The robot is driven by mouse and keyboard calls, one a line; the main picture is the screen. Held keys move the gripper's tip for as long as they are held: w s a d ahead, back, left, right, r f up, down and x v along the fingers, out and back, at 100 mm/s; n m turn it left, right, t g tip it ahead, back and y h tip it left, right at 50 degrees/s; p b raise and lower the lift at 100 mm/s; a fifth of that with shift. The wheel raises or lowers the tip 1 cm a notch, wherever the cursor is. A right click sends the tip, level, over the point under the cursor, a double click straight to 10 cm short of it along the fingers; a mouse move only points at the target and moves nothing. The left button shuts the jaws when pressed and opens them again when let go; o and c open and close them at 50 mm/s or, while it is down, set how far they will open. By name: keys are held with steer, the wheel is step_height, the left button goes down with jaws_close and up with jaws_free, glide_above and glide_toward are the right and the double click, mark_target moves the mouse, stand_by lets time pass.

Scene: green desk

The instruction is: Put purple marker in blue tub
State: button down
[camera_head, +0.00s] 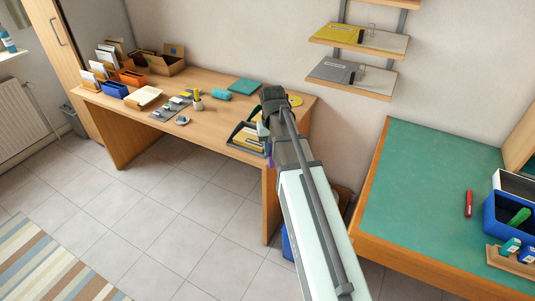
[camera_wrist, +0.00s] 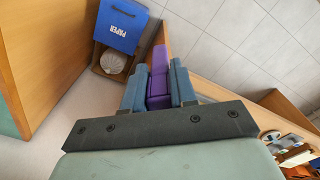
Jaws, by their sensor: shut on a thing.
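The purple marker (camera_wrist: 159,70) is between the two blue-grey fingers of my gripper (camera_wrist: 157,80) in the wrist view. The fingers are shut on it, and it sticks out past their tips. In the head view my arm hides most of the gripper; only a small purple bit (camera_head: 270,161) shows beside the arm, near the wooden desk's right end. A blue tub (camera_head: 497,222) stands on the green desk at the right edge of the head view, with a green thing inside it. My gripper is well to the left of this tub.
The green desk (camera_head: 425,190) is mostly clear. A blue PAPER bin (camera_wrist: 122,25) is on the floor. Shelves (camera_head: 350,78) hang above.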

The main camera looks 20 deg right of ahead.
steer(key=s+d+r+m, duration=0.1)
steer(key=s+d+m, duration=0.2)
steer(key=d, duration=1.1)
steer(key=s+d+r+m, duration=0.1)
steer(key=s+d+m, duration=0.2)
steer(key=d, duration=1.2)
steer(key=s+d+m, duration=0.3)
steer(key=d, duration=1.1)
steer(key=s+d+r+m, duration=0.1)
steer(key=s+d+m, duration=0.2)
steer(key=s+d, duration=1.2)
steer(key=s+d+r+m, duration=0.1)
steer(key=s+d+m, duration=0.3)
steer(key=s+d, duration=1.1)
steer(key=s, duration=0.5)
steer(key=shift+d+r+m, duration=0.2)
steer(key=shift+r+m, duration=0.1)
steer(key=shift+f, duration=0.1)
steer(key=shift+f, duration=4.75)
steer(key=shift+f, duration=0.2)
